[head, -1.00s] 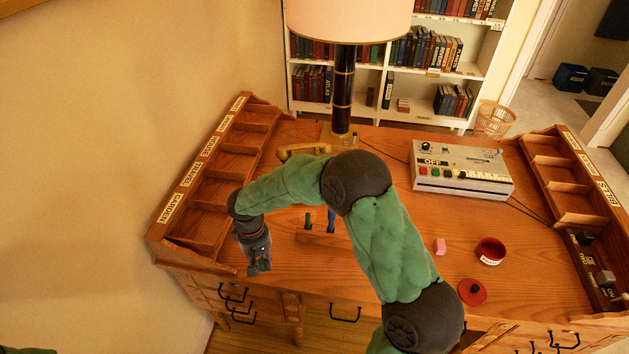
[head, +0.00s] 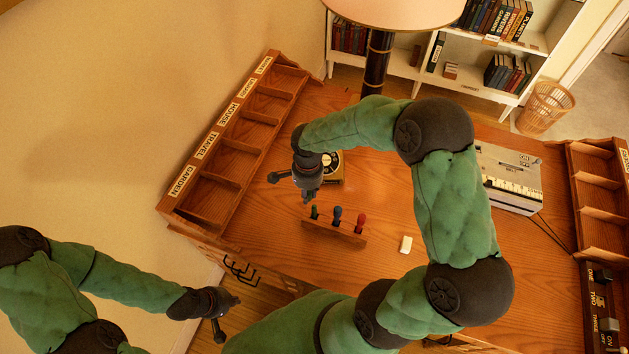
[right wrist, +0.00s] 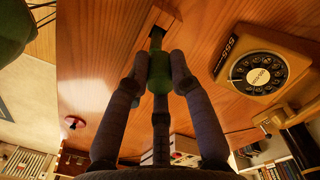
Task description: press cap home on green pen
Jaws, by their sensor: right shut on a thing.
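The wooden pen rack (head: 333,236) stands on the desk with a green pen (head: 314,213), a blue pen (head: 337,215) and a red pen (head: 360,223) upright in it. My right gripper (head: 308,198) is over the rack's left end, at the green pen. In the right wrist view its fingers are shut on the green cap (right wrist: 159,75). A dark pen barrel (right wrist: 156,39) shows in line just beyond the cap; I cannot tell whether the cap is fully seated. My left gripper (head: 234,301) is low at the desk's front left, away from the rack; its fingers are unclear.
A rotary telephone (right wrist: 263,75) stands close behind the rack, partly hidden by my arm in the head view. Labelled pigeonholes (head: 222,152) line the left side, and a switch console (head: 508,178) stands at right.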

